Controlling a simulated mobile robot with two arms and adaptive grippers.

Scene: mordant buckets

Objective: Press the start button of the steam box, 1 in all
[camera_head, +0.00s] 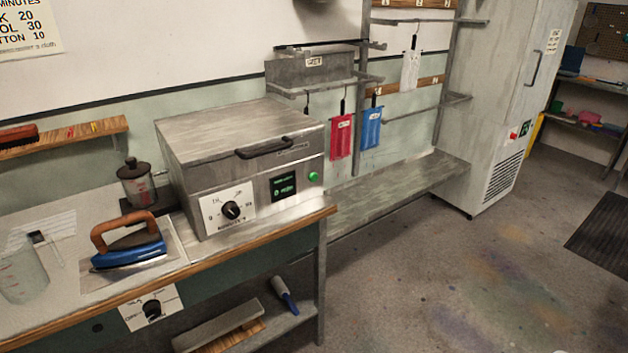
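The steam box (240,140) is a grey metal box with a dark front handle on its lid, standing on the bench at the centre left. The lid is down. Its front carries a black dial (232,210) on a white plate, a small dark display (283,187) with green text, and a round green button (313,176) to the right of the display. Nothing covers the button. Neither of my grippers shows in the head view.
A blue iron (130,250) with a wooden handle, a lidded jar (137,185) and a clear beaker (22,277) stand on the bench (265,235), left of the steam box. Red and blue cloths hang on the rack behind. A tall cabinet (510,90) stands right. Floor in front is clear.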

